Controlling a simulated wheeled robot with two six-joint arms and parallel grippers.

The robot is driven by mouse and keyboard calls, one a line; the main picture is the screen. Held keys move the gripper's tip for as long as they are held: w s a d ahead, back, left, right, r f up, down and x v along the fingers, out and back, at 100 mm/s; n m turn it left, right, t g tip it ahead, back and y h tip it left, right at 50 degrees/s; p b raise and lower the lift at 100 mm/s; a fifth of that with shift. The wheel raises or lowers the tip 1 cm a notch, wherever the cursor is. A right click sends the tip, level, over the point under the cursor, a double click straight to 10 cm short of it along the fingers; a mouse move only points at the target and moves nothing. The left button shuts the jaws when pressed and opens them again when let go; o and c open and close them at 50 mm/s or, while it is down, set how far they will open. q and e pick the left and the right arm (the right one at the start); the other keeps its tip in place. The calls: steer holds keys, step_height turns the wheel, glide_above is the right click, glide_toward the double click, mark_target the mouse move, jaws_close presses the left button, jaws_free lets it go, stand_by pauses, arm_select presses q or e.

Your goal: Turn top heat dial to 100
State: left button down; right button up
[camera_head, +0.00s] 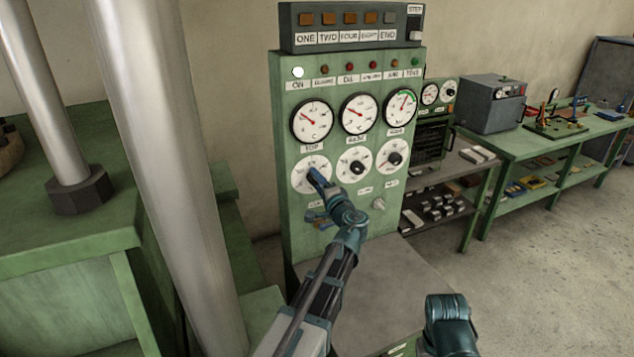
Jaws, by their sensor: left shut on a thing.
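A green control panel (280,130) stands ahead with a row of gauges and a row of dials below them. The top heat dial (301,180) is the left one of the dial row, a white round face under the gauge labelled TOP (312,120). My left gripper (318,178) is at this dial, shut on its knob. The gripper hides the knob and part of the scale, so I cannot read the setting. The needle of the TOP gauge points to the upper left. Part of my right arm shows at the bottom right; its gripper is out of view.
Two more dials, a middle one (354,168) and a right one (390,159), sit close beside. A step box (345,22) tops the panel. Large metal columns (165,150) stand at the left. A grey surface (375,275) lies below the panel; green workbenches (545,140) stand at the right.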

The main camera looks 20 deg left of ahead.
arm_select(q)
steer(key=m, duration=0.5)
steer(key=shift+m, duration=0.4)
stand_by(0.4)
steer(key=shift+c, duration=1.4)
jaws_free()
steer(key=v, duration=1.4)
steer(key=shift+f, duration=0.1)
